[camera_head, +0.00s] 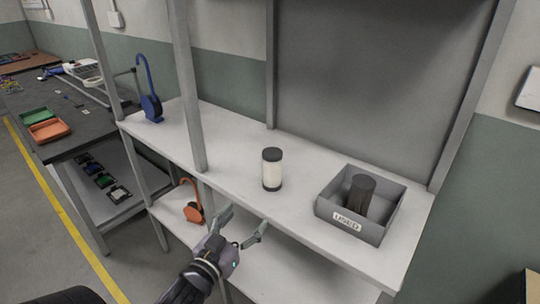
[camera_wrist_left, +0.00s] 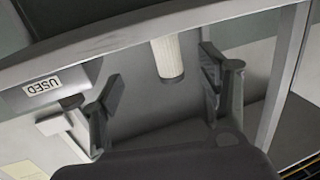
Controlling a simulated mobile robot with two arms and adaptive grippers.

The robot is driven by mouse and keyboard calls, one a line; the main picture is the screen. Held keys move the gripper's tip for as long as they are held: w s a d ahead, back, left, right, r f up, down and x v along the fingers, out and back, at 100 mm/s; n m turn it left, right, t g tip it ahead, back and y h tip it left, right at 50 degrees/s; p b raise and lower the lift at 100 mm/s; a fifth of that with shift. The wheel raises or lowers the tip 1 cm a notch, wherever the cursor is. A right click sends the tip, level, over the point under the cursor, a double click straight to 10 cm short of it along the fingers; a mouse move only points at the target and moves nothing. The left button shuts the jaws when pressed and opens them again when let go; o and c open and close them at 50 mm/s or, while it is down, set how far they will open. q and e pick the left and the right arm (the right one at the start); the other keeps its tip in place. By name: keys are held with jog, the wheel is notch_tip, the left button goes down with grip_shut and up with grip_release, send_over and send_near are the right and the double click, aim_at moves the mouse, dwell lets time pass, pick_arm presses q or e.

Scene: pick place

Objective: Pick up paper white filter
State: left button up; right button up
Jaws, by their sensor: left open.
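The paper white filter (camera_head: 272,169) is a white cylinder with dark end caps. It stands upright on the upper shelf in the head view. My left gripper (camera_head: 241,226) is open and empty at the shelf's front edge, nearer to me than the filter and apart from it. In the left wrist view the filter (camera_wrist_left: 169,58) appears between the open fingers (camera_wrist_left: 160,88) and beyond them, its top part cut off by the shelf edge. My right gripper is not in view.
A grey box marked USED (camera_head: 378,236) holds a dark cylinder (camera_head: 359,193) right of the filter. A blue tool (camera_head: 151,107) stands at the shelf's left end. An orange tool (camera_head: 193,208) is on the lower shelf. Metal posts (camera_head: 188,90) rise from the shelf.

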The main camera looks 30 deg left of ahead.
pick_arm(q)
jog(key=r, duration=0.1)
jog(key=p, duration=0.1)
send_near(268, 180)
jog(key=w, duration=0.1)
jog(key=w+p, duration=0.1)
jog(key=w, duration=0.5)
jog(key=shift+a+f, duration=0.15)
jog(key=shift+w, duration=0.4)
jog(key=w, duration=0.2)
jog(key=w+a+p, duration=0.1)
jog(key=w, duration=0.1)
jog(key=shift+a, duration=0.25)
jog(key=shift+w+f, duration=0.1)
jog(key=shift+w, duration=0.4)
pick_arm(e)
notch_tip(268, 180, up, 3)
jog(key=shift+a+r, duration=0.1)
pick_arm(q)
jog(key=shift+c, duration=0.5)
